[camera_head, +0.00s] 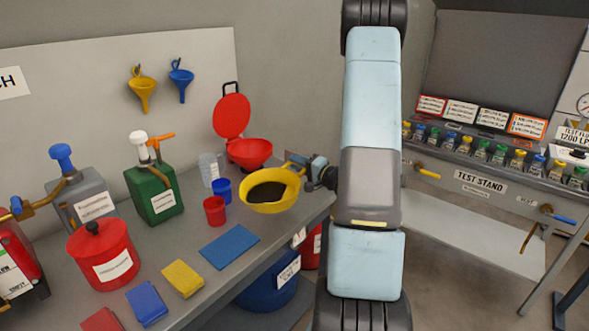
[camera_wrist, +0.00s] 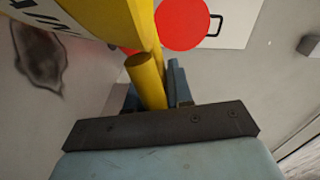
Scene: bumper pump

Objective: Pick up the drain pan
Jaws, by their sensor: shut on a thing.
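The drain pan (camera_head: 272,207) is a round yellow pan with dark liquid inside, near the right end of the bench in the head view. My gripper (camera_head: 303,165) is at its right side, shut on its yellow handle. The wrist view shows the yellow handle (camera_wrist: 146,82) between my fingers and part of the yellow pan body (camera_wrist: 92,16) at the upper left, with a white label partly cut off. The pan looks about level. I cannot tell whether its underside touches the bench.
A red container with a raised round lid (camera_head: 232,117) stands just behind the pan. Red (camera_head: 215,211) and blue (camera_head: 222,189) cups and a clear jug (camera_head: 209,169) stand to its left. A blue cloth (camera_head: 229,246) lies in front. The test stand (camera_head: 480,183) is at right.

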